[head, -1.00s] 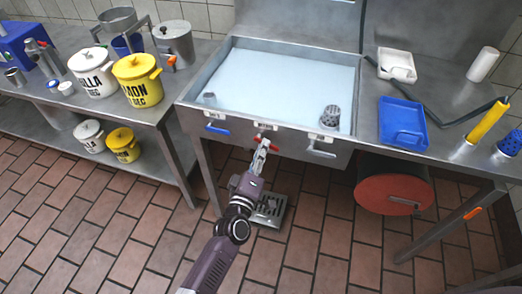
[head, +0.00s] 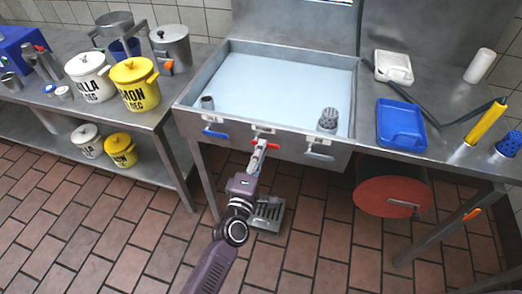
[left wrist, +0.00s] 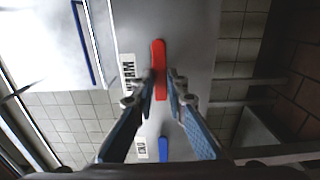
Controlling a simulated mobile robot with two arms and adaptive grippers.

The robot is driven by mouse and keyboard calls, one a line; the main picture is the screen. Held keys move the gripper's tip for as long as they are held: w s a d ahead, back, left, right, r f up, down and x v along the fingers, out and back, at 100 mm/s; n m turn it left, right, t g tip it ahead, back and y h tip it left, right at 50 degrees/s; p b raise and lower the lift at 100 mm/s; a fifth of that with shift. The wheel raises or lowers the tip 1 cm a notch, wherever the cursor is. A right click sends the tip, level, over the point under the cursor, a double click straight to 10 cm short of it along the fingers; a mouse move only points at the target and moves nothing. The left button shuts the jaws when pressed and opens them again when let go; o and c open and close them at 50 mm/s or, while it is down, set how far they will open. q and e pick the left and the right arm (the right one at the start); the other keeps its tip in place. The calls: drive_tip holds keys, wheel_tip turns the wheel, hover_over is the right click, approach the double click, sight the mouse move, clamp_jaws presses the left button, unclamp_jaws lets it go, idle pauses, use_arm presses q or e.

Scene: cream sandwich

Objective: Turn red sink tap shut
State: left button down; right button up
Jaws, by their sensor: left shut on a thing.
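The red sink tap (head: 272,145) is a bar handle on the front panel of the steel sink (head: 358,100), which holds pale blue liquid. In the head view the bar lies nearly level, with a slight tilt. My left gripper (head: 259,145) reaches up to it from below. In the left wrist view the red handle (left wrist: 159,55) stands lengthwise in the picture, with the fingertips of my left gripper (left wrist: 161,82) on both sides of its lower part. The gripper is shut on it. My right gripper is not in view.
On the same panel are a blue tap (head: 215,134) to the left and a white tap (head: 319,155) to the right. A red-ended drum (head: 385,197) sits under the right counter. A floor drain (head: 269,213) lies below the sink.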

use_arm(q)
drive_tip(key=shift+f, duration=0.1)
drive_tip(key=c, duration=1.9)
unclamp_jaws()
drive_tip(key=shift+c, duration=0.2)
drive_tip(key=v, duration=1.2)
